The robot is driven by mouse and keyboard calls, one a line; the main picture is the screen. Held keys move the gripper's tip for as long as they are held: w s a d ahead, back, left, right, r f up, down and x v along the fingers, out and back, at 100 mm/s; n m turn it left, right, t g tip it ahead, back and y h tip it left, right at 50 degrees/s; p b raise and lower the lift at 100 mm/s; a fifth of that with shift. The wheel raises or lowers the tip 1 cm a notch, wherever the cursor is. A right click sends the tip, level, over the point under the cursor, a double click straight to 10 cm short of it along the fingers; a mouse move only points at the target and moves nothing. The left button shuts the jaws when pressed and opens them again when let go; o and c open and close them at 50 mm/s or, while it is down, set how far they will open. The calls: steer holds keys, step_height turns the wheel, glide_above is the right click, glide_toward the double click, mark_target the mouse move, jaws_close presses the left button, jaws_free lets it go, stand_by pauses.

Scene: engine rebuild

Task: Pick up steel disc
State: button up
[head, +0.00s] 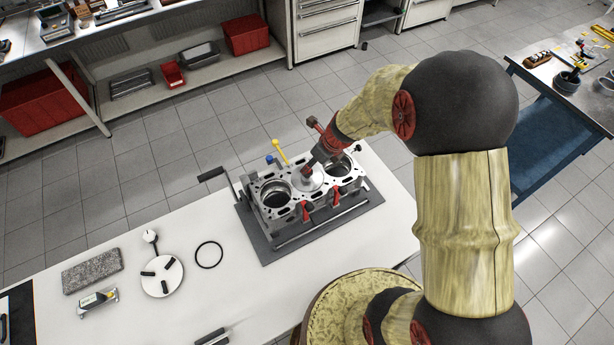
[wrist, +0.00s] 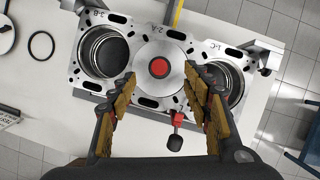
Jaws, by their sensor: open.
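The steel disc (wrist: 150,84) is round and silver with a red knob at its centre. It lies over the middle bore of the engine block (wrist: 117,18), between two open bores. In the head view the disc (head: 310,184) shows partly under my arm's end. My gripper (wrist: 160,76) is open, with one yellow-brown finger on each side of the disc in the wrist view. The fingers appear above the block, and I cannot tell whether they touch the disc. In the head view my gripper (head: 316,158) is small and partly hidden by its own links.
The block sits on a dark mat (head: 262,252) on the white table (head: 200,320). Red clamps (head: 305,210), a yellow-topped rod (head: 280,146) and a crank handle (head: 212,174) stick out around it. A round plate with black pads (head: 162,288) and a black ring (head: 209,243) lie left.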

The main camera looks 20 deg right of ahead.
mark_target(307, 175)
steer(key=b+x, duration=0.1)
steer(key=x, duration=0.5)
steer(key=shift+w+a+f, duration=0.15)
steer(key=shift+f, duration=0.15)
steer(key=shift+c, duration=0.7)
steer(key=c, duration=1.1)
jaws_close()
